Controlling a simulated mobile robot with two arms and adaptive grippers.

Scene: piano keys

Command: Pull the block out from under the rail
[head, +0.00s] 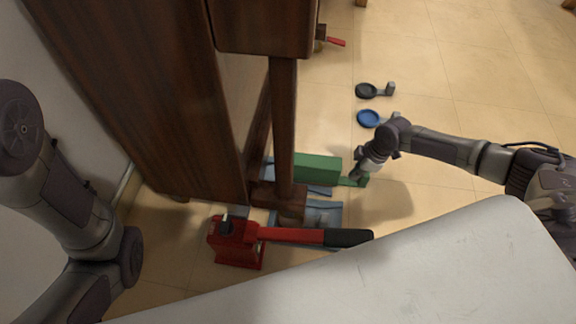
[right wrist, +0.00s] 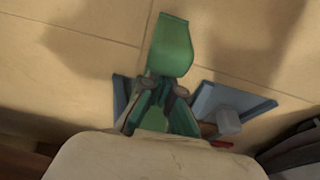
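The green block (head: 316,168) lies low at the piano's foot, partly hidden behind the upright wooden post. A flat green handle (head: 352,181) sticks out to its right. The dark wooden rail (head: 278,198) runs at the post's base; how the block sits under it is hard to see. My right gripper (head: 358,172) is down at the handle. In the right wrist view its fingers (right wrist: 163,88) sit on both sides of the green handle (right wrist: 172,45), apparently closed on it. My left arm shows at the left edge, but its gripper is out of view.
A red jack (head: 238,243) with a black-ended lever stands in front of the rail. Blue-grey plates (head: 322,213) lie beside the post. A black caster cup (head: 368,90) and a blue one (head: 369,118) lie on the floor. A white surface (head: 440,265) fills the lower right. Floor right of the handle is clear.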

